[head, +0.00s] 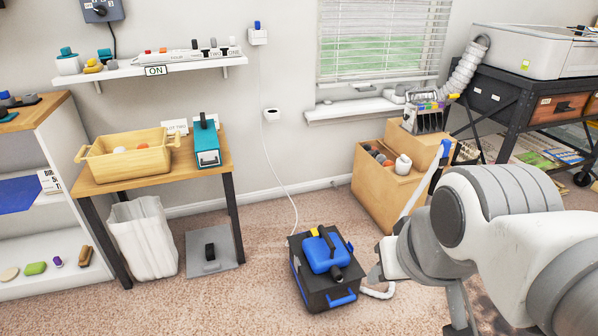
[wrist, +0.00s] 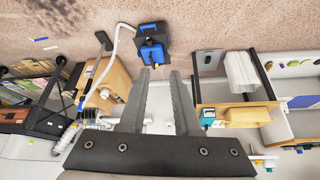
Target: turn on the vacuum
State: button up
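The vacuum, a black box with a blue top unit (head: 325,255), stands on the carpet in the lower middle of the head view. A black and yellow part lies on its top and a blue handle is on its front. It also shows in the wrist view (wrist: 152,52), upside down, just beyond my fingertips. A pale hose (head: 378,292) lies at its right side. My gripper (wrist: 160,76) is open and empty, its two fingers apart and not visibly touching anything. In the head view, my arm is at the right, beside the vacuum.
A white cord (head: 292,200) runs down the wall toward the vacuum. A wall shelf (head: 200,67) labelled ON holds a row of switches. A small wall box (head: 258,37) has a blue part. Carpet in front is clear.

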notch_tip(320, 180, up, 6)
jog(key=p, duration=0.4)
jog(key=shift+f, duration=0.2)
grip_shut()
notch_tip(320, 180, up, 22)
jog(key=p, duration=2.1)
jog(key=shift+f+p, duration=0.25)
jog(key=shift+p, duration=0.05)
jog(key=shift+f, duration=0.1)
jog(key=shift+d, duration=0.15)
